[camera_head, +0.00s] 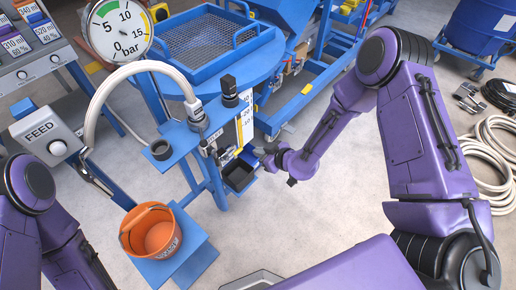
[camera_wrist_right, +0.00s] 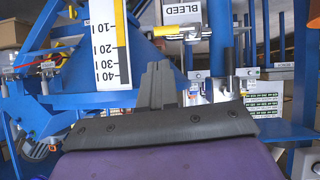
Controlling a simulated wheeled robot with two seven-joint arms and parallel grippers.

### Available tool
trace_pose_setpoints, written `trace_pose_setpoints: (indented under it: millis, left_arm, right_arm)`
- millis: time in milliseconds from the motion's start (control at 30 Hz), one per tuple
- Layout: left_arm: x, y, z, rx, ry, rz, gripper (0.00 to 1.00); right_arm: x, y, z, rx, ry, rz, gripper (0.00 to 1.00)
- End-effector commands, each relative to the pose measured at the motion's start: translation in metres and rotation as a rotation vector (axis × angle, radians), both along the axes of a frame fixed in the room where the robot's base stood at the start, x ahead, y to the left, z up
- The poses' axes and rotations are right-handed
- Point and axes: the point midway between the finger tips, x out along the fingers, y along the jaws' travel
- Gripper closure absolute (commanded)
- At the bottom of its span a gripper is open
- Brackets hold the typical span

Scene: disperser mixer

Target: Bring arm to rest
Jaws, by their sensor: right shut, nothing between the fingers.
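My right arm (camera_head: 335,118) reaches in from the right and bends down toward the blue stand. My right gripper (camera_head: 266,161) is beside the stand's scale and small black tray (camera_head: 238,177). In the right wrist view, its dark fingers (camera_wrist_right: 157,80) are together with nothing seen between them. They point toward the scale panel (camera_wrist_right: 108,45) and the yellow-handled valve (camera_wrist_right: 165,31) under the BLEED label (camera_wrist_right: 181,12). I cannot tell whether they touch the stand. Of my left arm, only purple links (camera_head: 45,220) show at the lower left.
An orange bucket (camera_head: 152,232) sits on a blue platform (camera_head: 198,262). A pressure gauge (camera_head: 121,28) and curved hose (camera_head: 97,105) rise at the left, near the FEED box (camera_head: 46,133). Coiled hoses (camera_head: 492,150) lie at the right. Floor below my right forearm is clear.

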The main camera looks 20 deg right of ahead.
Motion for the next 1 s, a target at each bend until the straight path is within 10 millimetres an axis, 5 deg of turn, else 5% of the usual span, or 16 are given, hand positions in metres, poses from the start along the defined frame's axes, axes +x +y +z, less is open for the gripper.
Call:
trace_pose_setpoints:
  millis: [567, 667, 833, 1000]
  left_arm:
    - [0.0, 0.0, 0.0, 0.0, 0.0, 0.0, 0.62]
    - [0.0, 0.0, 0.0, 0.0, 0.0, 0.0, 0.62]
    - [0.0, 0.0, 0.0, 0.0, 0.0, 0.0, 0.62]
    - [0.0, 0.0, 0.0, 0.0, 0.0, 0.0, 0.62]
  right_arm:
    - [-0.001, 0.0, 0.0, 0.01, 0.004, -0.007, 1.0]
    - [-0.007, -0.01, -0.003, 0.139, 0.074, -0.18, 1.0]
    - [-0.122, -0.054, -0.063, 0.3, 0.386, -0.76, 1.0]
    - [-0.24, -0.095, -0.087, 0.18, 0.533, -1.086, 1.0]
